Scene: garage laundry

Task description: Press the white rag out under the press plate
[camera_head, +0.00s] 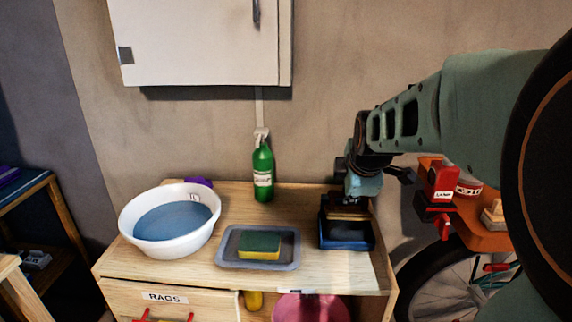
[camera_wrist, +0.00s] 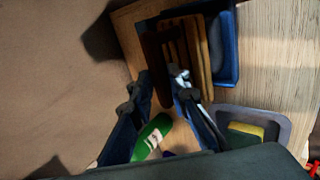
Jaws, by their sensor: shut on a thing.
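The blue press box (camera_head: 347,240) stands at the right end of the wooden bench, with wooden slats (camera_wrist: 196,50) inside; it also shows in the wrist view (camera_wrist: 224,45). A dark red-brown board, seemingly the press plate (camera_wrist: 155,52), stands beside the slats. My gripper (camera_wrist: 163,88) has its two fingers on either side of this board's near end and appears shut on it. In the head view my gripper (camera_head: 352,190) is at the box's back edge. A small white patch, possibly the white rag (camera_wrist: 179,73), shows by the right finger; most of it is hidden.
A white basin (camera_head: 135,232) of blue water stands at the bench's left. A grey tray (camera_head: 230,259) with a green-yellow sponge (camera_head: 260,245) lies in the middle. A green bottle (camera_head: 263,175) stands behind it. A white cabinet (camera_head: 200,40) hangs above. A bicycle is at the right.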

